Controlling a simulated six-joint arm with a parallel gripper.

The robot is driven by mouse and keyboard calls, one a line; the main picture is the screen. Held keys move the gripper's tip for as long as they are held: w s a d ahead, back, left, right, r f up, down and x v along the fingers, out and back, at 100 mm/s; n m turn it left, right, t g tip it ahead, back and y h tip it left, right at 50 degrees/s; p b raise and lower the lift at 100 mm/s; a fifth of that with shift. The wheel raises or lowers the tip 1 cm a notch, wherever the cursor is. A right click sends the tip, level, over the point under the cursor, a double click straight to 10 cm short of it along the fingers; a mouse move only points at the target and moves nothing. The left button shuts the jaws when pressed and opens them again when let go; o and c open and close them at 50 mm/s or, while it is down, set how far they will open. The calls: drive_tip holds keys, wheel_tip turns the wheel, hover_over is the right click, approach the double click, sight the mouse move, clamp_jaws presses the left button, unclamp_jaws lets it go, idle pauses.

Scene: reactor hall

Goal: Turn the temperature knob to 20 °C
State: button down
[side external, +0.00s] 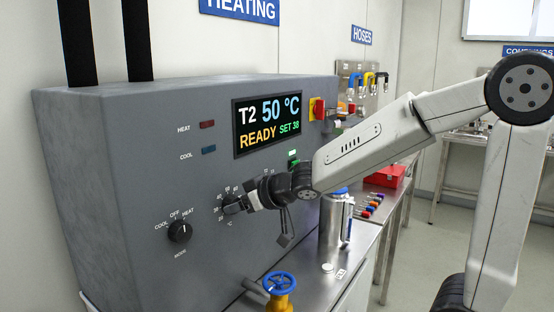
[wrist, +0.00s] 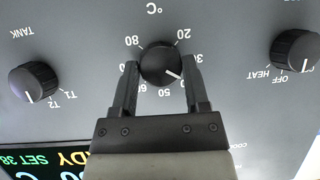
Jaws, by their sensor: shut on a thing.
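The temperature knob (side external: 232,205) is a black knob on the grey panel (side external: 110,150), ringed by a white °C scale. It also shows in the wrist view (wrist: 160,60), where the scale appears upside down. Its white pointer lies between the 30 and 50 marks, near where a finger hides the scale. My gripper (side external: 243,203) is shut on the knob, with one finger on each side in the wrist view (wrist: 161,66). The display (side external: 267,124) reads T2 50 °C, READY, SET 38.
The mode knob (side external: 180,231) sits lower left on the panel, and a tank knob (wrist: 33,81) shows in the wrist view. A red-and-yellow switch (side external: 317,109) is right of the display. A steel canister (side external: 333,225) and a yellow valve with blue handwheel (side external: 279,284) stand nearby.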

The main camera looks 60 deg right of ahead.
drive_tip(key=shift+c, duration=0.4)
unclamp_jaws()
drive_tip(key=shift+s+r, duration=0.1)
drive_tip(key=shift+s, duration=0.05)
wheel_tip(320, 180, up, 8)
drive_tip(key=s, duration=0.2)
drive_tip(key=shift+s, duration=0.15)
idle(1.6)
drive_tip(key=shift+d+r, duration=0.1)
idle(0.4)
